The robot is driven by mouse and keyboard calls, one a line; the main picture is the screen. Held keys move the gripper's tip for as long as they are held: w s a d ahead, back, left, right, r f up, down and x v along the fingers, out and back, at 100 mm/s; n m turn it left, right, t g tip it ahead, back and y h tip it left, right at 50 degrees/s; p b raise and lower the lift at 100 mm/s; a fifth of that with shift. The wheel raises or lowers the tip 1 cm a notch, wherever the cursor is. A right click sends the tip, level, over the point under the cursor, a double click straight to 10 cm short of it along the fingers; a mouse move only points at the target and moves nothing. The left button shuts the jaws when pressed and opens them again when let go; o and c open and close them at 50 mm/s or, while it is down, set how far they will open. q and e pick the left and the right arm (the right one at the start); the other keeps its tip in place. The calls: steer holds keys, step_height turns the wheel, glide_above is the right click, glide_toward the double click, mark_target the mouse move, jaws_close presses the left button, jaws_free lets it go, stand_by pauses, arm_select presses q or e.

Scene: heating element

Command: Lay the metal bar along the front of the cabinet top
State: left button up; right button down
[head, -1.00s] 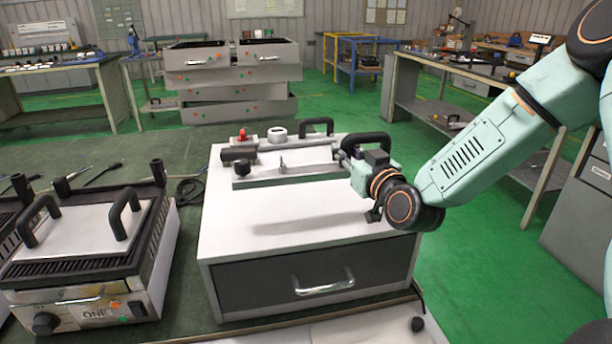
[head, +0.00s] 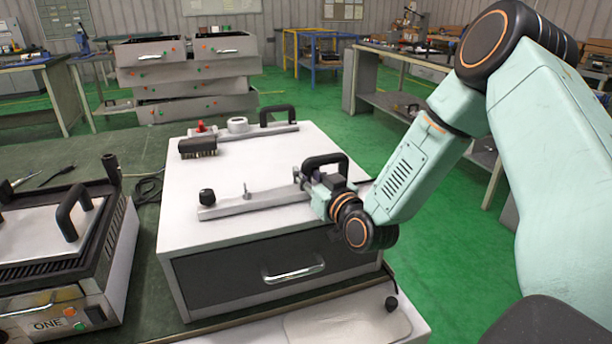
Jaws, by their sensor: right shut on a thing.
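The metal bar (head: 250,203) is a long grey strip with a black knob at its left end and a black handle near its right end. It lies crosswise over the front part of the white cabinet top (head: 240,240), roughly along the front edge. My right gripper (head: 309,183) is shut on the bar near its right end, by the black handle, and hides part of it. I cannot tell whether the bar touches the top. My left gripper is not in view.
A similar bar with a black handle (head: 277,111) lies at the back of the cabinet top, near a white ring (head: 237,124), a red knob (head: 201,127) and a black brush-like block (head: 198,147). A grill (head: 65,250) stands on the left. The middle of the top is clear.

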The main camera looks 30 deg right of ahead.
steer(key=shift+s, duration=0.15)
steer(key=c, duration=1.5)
jaws_free()
steer(key=shift+a+f, duration=0.1)
steer(key=shift+c, duration=0.2)
steer(key=shift+o, duration=1.3)
steer(key=shift+w+f, duration=0.15)
steer(key=shift+w, duration=0.1)
steer(key=shift+o, duration=0.6)
steer(key=shift+s, duration=0.25)
steer(key=shift+r, duration=0.3)
steer(key=s+p, duration=0.5)
steer(key=s, duration=0.6)
steer(key=shift+s+a, duration=0.3)
steer(key=shift+s, duration=0.1)
